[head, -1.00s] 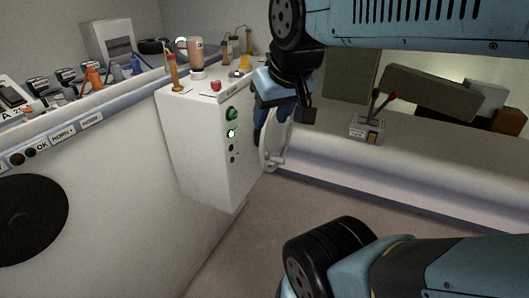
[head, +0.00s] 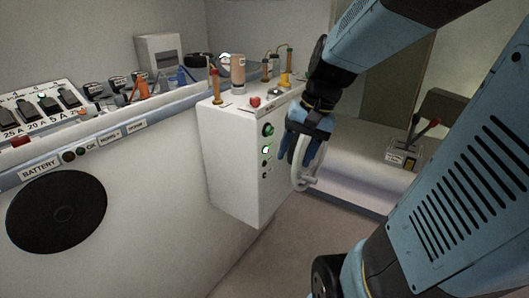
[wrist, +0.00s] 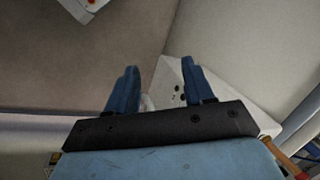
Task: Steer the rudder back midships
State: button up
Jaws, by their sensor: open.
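A pale grey hand wheel (head: 313,183) is mounted on the right side of the white control box (head: 232,165). My gripper (head: 302,156) is at the wheel's upper part in the head view, partly covering it. Its blue fingers also show spread apart in the wrist view (wrist: 160,75). A small pale piece, perhaps the wheel rim, shows low between them; I cannot tell whether they touch it. No rudder pointer can be made out.
A red button (head: 255,101) and a brown bottle (head: 238,73) are on the box top. A switch panel (head: 40,108) is at the left. A red-handled lever unit (head: 405,155) stands on the right bench. Open floor (head: 275,262) lies below the box.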

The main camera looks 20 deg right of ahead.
jog(key=w+d+f+m+g+y, duration=0.1)
jog(key=w+d+f+m+y, duration=0.35)
jog(key=w+f+m, duration=0.2)
jog(key=m+t+y, duration=0.3)
jog(key=m+t, duration=1.1)
jog(key=m, duration=0.3)
send_near(312, 179)
jog(key=x, duration=1)
jog(key=shift+w+d+f, duration=0.2)
jog(key=shift+w+f, duration=0.2)
jog(key=shift+w, duration=0.05)
grip_shut()
